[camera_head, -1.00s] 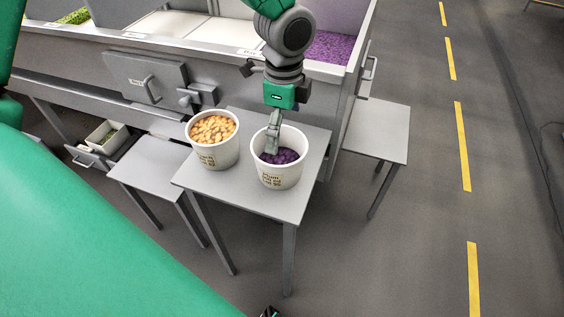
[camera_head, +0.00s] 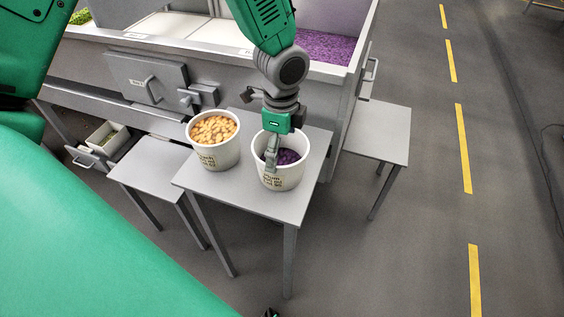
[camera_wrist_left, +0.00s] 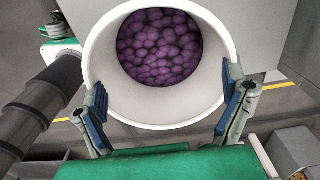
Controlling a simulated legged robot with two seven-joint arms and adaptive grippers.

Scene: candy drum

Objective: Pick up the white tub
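A white tub (camera_head: 279,180) with printed lettering and purple candies (camera_head: 287,156) stands upright on the small grey table (camera_head: 240,198). My left gripper (camera_head: 272,160) is over this tub, pointing down, with one finger in front of the tub's near side. In the left wrist view the gripper (camera_wrist_left: 166,114) is open, with a finger on either side of the tub (camera_wrist_left: 215,75). I cannot tell whether the fingers touch its wall. A second white tub (camera_head: 213,155), filled with orange candies (camera_head: 212,128), stands to the left on the same table.
A grey counter with bins, one holding purple candies (camera_head: 325,46), stands behind the table. Lower grey tables flank it at left (camera_head: 150,165) and right (camera_head: 378,135). An open drawer (camera_head: 105,140) is at far left.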

